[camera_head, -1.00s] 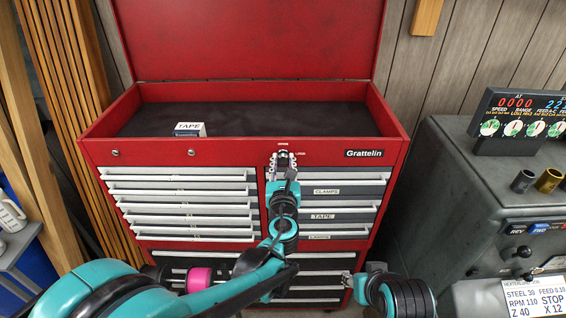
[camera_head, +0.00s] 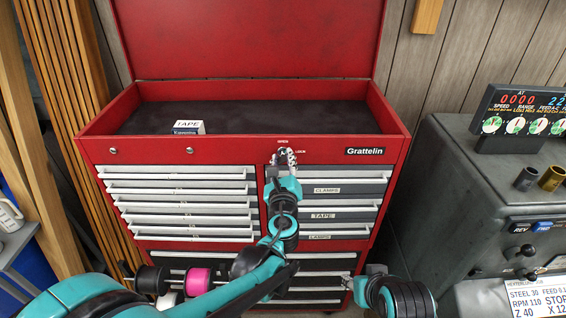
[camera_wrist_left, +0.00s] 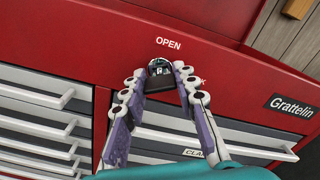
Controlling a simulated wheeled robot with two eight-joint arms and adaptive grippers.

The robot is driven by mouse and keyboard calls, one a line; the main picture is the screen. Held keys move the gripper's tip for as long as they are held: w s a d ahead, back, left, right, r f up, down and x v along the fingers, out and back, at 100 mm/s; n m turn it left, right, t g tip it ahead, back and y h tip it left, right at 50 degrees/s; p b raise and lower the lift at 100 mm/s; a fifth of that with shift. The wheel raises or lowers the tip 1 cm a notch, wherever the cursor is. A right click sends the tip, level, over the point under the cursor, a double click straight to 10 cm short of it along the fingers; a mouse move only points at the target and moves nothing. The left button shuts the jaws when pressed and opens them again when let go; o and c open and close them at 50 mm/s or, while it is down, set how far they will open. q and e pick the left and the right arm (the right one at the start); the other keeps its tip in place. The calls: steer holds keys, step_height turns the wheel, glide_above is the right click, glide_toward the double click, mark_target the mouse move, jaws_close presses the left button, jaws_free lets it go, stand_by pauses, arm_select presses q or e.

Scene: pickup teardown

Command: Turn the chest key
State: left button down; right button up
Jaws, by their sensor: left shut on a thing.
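The red tool chest (camera_head: 230,150) stands ahead with its lid up. My left gripper (camera_head: 283,158) is at the lock on the chest's front, right of centre. In the left wrist view, the chest key (camera_wrist_left: 160,68) is a small dark and metallic piece just under the word OPEN. The left fingers (camera_wrist_left: 158,82) are on either side of it and shut on it. The fingers hide part of the key and most of the LOCK mark in that view. My right gripper (camera_head: 347,281) is low in front of the chest, small and partly hidden; its jaw state is unclear.
A TAPE box (camera_head: 188,127) sits in the chest's open top. Drawers (camera_head: 180,203) with long handles fill the front below the lock. A grey machine (camera_head: 470,200) stands close on the right. Wooden slats (camera_head: 95,130) line the left.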

arm_select(q)
steer(key=n+b, duration=0.1)
steer(key=n, duration=0.5)
steer(key=shift+n, duration=0.3)
steer(key=n+b, duration=0.1)
steer(key=n, duration=0.4)
steer(key=shift+n, duration=0.4)
steer(key=c, duration=1.2)
jaws_free()
steer(key=shift+o, duration=0.2)
steer(key=shift+s, duration=0.15)
steer(key=s, duration=1.2)
